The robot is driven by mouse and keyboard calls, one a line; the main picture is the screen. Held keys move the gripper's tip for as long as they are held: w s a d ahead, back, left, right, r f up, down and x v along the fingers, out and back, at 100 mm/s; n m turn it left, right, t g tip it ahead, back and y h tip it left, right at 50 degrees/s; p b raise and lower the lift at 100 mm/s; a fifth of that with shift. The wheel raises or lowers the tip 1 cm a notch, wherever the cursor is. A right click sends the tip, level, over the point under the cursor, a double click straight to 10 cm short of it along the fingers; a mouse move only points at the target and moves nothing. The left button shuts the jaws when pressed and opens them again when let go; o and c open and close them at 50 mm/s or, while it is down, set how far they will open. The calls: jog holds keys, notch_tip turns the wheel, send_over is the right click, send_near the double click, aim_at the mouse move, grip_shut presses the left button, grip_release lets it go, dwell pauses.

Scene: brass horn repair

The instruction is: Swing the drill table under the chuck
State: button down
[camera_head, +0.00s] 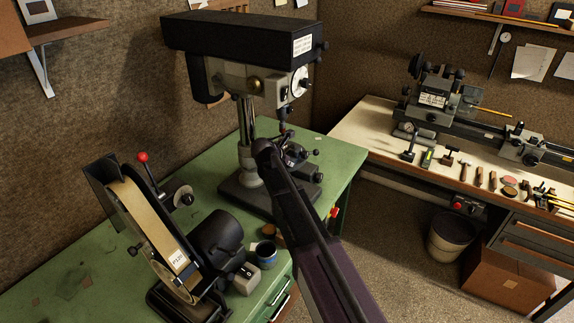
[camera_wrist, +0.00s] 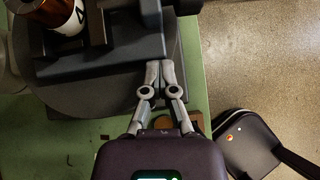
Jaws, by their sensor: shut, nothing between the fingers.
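The drill press (camera_head: 240,45) stands on the green bench in the head view, with a black head and a steel column (camera_head: 247,125). Its chuck (camera_head: 283,113) hangs below the right end of the head. A dark vise (camera_head: 300,160) with ball-ended handles shows below and a little right of the chuck. In the wrist view the round dark drill table (camera_wrist: 70,108) carries a dark block-shaped vise (camera_wrist: 100,65). My gripper (camera_wrist: 159,68) is shut and empty, its tips at the vise's near right edge; contact cannot be told. In the head view my arm hides the gripper and part of the table.
A belt sander (camera_head: 150,230) stands left of the press on the green bench (camera_head: 210,180). A lathe (camera_head: 440,100) and hand tools are on the right-hand bench. A bin (camera_head: 450,238) and a cardboard box (camera_head: 510,280) stand on the floor.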

jog(key=shift+w, duration=0.15)
jog(key=s+a+r+p, duration=0.6)
jog(key=s+r+p, duration=0.1)
jog(key=s, duration=0.2)
jog(key=shift+s+a, duration=0.15)
jog(key=shift+s, duration=0.1)
dwell(0.4)
dwell(0.5)
